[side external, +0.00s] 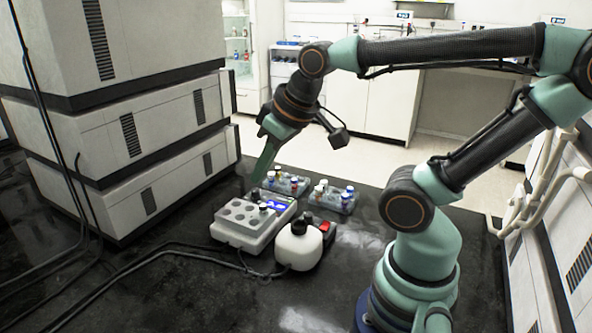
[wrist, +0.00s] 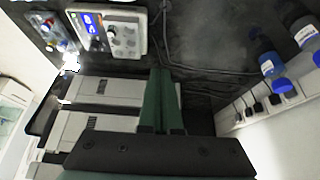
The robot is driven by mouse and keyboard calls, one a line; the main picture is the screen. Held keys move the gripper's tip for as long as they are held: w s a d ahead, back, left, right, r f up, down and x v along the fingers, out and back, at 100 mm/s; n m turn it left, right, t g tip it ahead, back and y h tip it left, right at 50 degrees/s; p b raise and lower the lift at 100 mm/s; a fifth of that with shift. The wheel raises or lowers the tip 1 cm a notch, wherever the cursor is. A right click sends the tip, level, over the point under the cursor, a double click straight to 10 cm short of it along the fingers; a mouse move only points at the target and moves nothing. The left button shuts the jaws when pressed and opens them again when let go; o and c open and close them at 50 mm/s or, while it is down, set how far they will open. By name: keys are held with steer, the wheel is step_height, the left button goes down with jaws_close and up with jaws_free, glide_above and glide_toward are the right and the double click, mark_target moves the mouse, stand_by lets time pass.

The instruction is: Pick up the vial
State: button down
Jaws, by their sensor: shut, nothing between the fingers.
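Several small vials (side external: 347,193) with blue, red and pale caps stand in two clear racks behind a white block with round wells (side external: 238,217). Small dark-topped items, perhaps vials (side external: 263,207), stand at the block's right side by its blue display. Which vial the task means cannot be told. In the wrist view, the fingers (wrist: 160,71) are shut and empty; the block (wrist: 126,42) and racked vials (wrist: 62,40) are at upper left.
Stacked white instruments (side external: 125,140) rise at left. Blue-capped bottles (wrist: 272,60) show in the wrist view.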

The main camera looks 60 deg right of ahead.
steer(key=c, duration=1.5)
jaws_free()
steer(key=shift+c, duration=0.2)
steer(key=o, duration=0.9)
steer(key=shift+o, duration=0.2)
steer(key=n+g, duration=0.6)
steer(key=n, duration=1)
glide_above(262, 206)
step_height(262, 206, down, 6)
steer(key=f, duration=0.6)
steer(key=shift+w+d+f, duration=0.15)
steer(key=shift+w, duration=0.05)
steer(key=shift+s+f, duration=0.15)
steer(key=shift+f, duration=2.5)
